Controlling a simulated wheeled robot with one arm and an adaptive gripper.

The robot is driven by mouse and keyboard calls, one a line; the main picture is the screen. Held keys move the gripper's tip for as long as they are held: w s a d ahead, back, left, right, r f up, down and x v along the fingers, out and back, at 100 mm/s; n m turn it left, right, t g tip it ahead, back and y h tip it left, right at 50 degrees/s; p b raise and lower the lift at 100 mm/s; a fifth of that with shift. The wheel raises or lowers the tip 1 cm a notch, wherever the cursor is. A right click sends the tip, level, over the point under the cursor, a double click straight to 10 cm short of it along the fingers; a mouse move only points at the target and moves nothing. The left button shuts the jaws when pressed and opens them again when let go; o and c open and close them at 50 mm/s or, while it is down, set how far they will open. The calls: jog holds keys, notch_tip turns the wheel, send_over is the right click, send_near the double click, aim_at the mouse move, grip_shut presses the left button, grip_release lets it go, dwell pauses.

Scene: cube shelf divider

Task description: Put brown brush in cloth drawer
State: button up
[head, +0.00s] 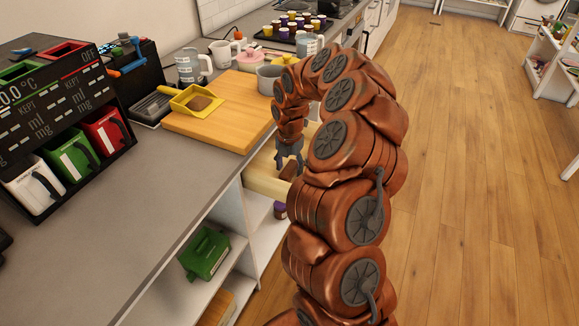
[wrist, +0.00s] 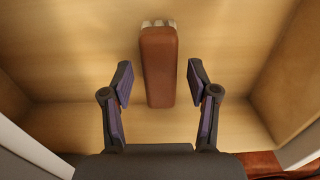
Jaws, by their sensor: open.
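The brown brush (wrist: 158,66) is a rounded brown block with pale bristles at its far end. It also shows in the head view (head: 289,170), just below my gripper. It lies in an open, pale wooden drawer (head: 257,180); the wrist view shows the drawer's bare floor (wrist: 95,55) and side walls around it. My gripper (wrist: 158,82) is open above the drawer, and it also shows in the head view (head: 289,153). The brush shows between the two fingers, with a gap on each side. I cannot tell its exact distance below them.
A cutting board (head: 222,112) with a yellow dustpan (head: 192,101) lies on the counter (head: 150,205) above the drawer. Mugs and pots stand behind it. A green container (head: 205,253) sits on a shelf below. The wooden floor (head: 470,200) at right is clear.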

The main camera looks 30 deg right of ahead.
aim_at(289, 167)
notch_tip(289, 167, up, 12)
jog(key=b, duration=0.1)
jog(key=shift+r+b, duration=0.2)
jog(key=shift+b, duration=0.1)
jog(key=s+a+r+m, duration=0.4)
jog(key=s+a, duration=0.3)
jog(key=a, duration=0.2)
jog(key=s+a+r+m, duration=0.3)
jog(key=s+a+m, duration=0.25)
jog(key=a, duration=0.25)
jog(key=s+a+f+m+g, duration=0.1)
jog(key=s+a+f+m, duration=0.1)
jog(key=s+m, duration=0.5)
jog(key=s+a+f+m, duration=0.2)
jog(key=s+m, duration=0.5)
jog(key=s, duration=0.8)
jog(key=shift+s+a+f+m+g, duration=0.2)
jog(key=shift+f+m+g, duration=0.1)
jog(key=shift+m+g, duration=0.1)
jog(key=shift+r, duration=0.1)
